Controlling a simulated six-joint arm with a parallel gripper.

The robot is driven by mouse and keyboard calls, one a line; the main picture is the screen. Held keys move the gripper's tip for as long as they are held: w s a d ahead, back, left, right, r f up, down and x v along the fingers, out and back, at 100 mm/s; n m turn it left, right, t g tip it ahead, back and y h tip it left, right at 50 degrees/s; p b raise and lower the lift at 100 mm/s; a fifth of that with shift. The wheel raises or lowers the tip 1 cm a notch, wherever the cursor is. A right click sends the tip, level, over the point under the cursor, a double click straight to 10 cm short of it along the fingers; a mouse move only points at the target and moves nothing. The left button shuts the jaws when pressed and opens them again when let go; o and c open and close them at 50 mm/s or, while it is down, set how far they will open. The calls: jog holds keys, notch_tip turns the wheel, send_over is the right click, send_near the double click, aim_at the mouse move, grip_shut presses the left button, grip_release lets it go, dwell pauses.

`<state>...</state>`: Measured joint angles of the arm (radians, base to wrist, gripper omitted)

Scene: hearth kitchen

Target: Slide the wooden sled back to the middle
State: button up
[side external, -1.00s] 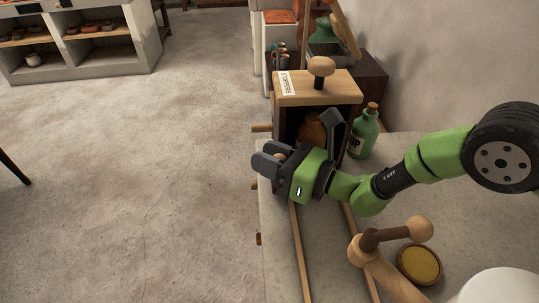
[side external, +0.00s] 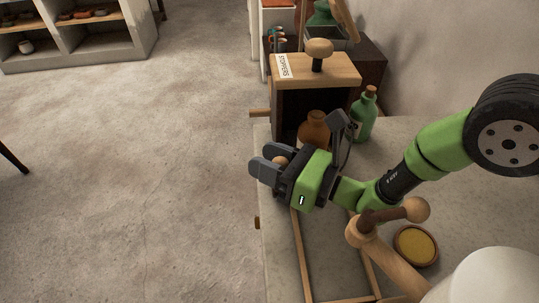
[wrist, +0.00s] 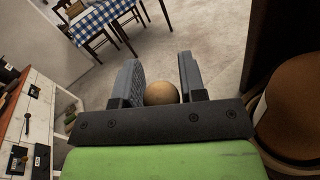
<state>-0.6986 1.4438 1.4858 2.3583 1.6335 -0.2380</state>
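The wrist view shows this knob between the two fingers (wrist: 161,92). The knob appears to belong to the wooden sled, whose body is mostly hidden behind my gripper. A brown bottle (side external: 313,127) stands just behind my gripper, at the mouth of the wooden box. It fills the right edge of the wrist view (wrist: 296,105). Two thin wooden rails (side external: 299,250) run from under my gripper toward the near side, joined by a crossbar.
The wooden box (side external: 350,77), labelled and topped with a knob, stands behind. A green corked bottle (side external: 364,118) is right of it. The counter drops to the floor at left.

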jog(key=shift+o, duration=1.3)
jog(key=v, duration=1)
jog(key=shift+w+r+n+g+y, duration=0.1)
jog(key=shift+w+n+g+y, duration=0.2)
jog(key=n+g, duration=0.1)
jog(key=w+n+g+y, duration=0.1)
jog(key=n, duration=0.1)
jog(key=n+g, duration=0.1)
jog(key=shift+w+d+n+y, duration=0.2)
jog(key=shift+w+n+y, duration=0.2)
jog(key=n+g, duration=0.1)
jog(key=n, duration=0.1)
jog(key=n+g, duration=0.1)
jog(key=shift+w+d+g, duration=0.3)
jog(key=shift+w+d, duration=0.05)
jog(key=x, duration=0.9)
jog(key=shift+a, duration=0.35)
